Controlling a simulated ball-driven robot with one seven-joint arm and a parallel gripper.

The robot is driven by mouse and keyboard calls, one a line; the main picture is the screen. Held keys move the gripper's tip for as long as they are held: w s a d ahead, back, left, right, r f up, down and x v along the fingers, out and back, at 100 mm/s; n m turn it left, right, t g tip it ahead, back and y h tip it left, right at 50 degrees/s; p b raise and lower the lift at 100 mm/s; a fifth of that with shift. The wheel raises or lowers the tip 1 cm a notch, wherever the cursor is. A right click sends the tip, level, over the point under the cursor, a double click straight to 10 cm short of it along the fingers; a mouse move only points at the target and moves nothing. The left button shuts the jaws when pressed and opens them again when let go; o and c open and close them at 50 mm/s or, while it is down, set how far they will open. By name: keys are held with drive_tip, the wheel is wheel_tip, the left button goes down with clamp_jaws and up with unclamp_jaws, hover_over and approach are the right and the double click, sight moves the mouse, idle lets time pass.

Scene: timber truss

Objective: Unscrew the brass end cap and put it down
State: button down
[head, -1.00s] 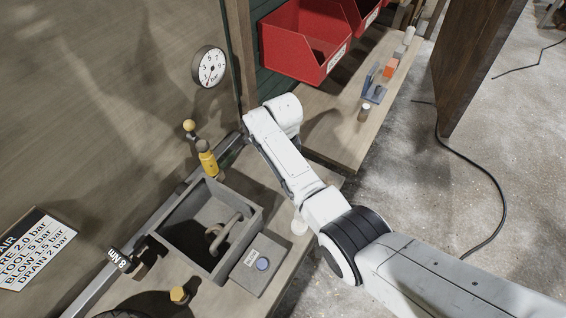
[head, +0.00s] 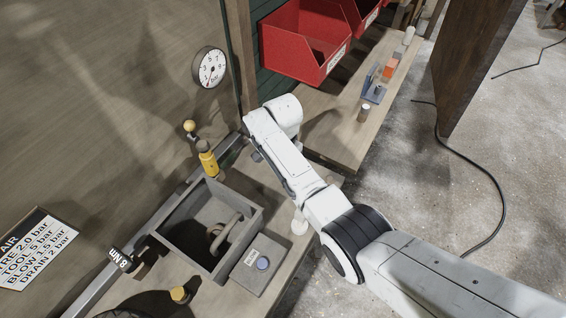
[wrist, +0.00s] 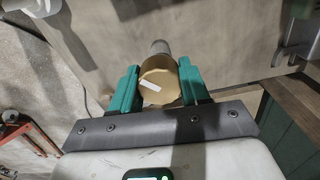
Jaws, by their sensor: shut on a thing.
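The brass end cap (wrist: 160,82) shows in the wrist view as a round gold-brown face with a white mark on it. Whether the cap is still joined to the grey part cannot be told. In the head view my white arm hides the fingers and the cap.
An open grey box (head: 165,232) with a hooked pipe inside stands on the bench beside a yellow-bodied fitting (head: 207,160). A gauge (head: 209,67) is on the wall. Red bins (head: 290,50) hang above a shelf with small parts. A black cable (head: 470,160) lies on the floor.

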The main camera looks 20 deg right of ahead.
drive_tip(key=n, duration=0.3)
drive_tip(key=n, duration=0.9)
drive_tip(key=shift+r, duration=0.1)
drive_tip(key=shift+n, duration=1.3)
drive_tip(key=n, duration=0.9)
drive_tip(key=shift+r, duration=0.1)
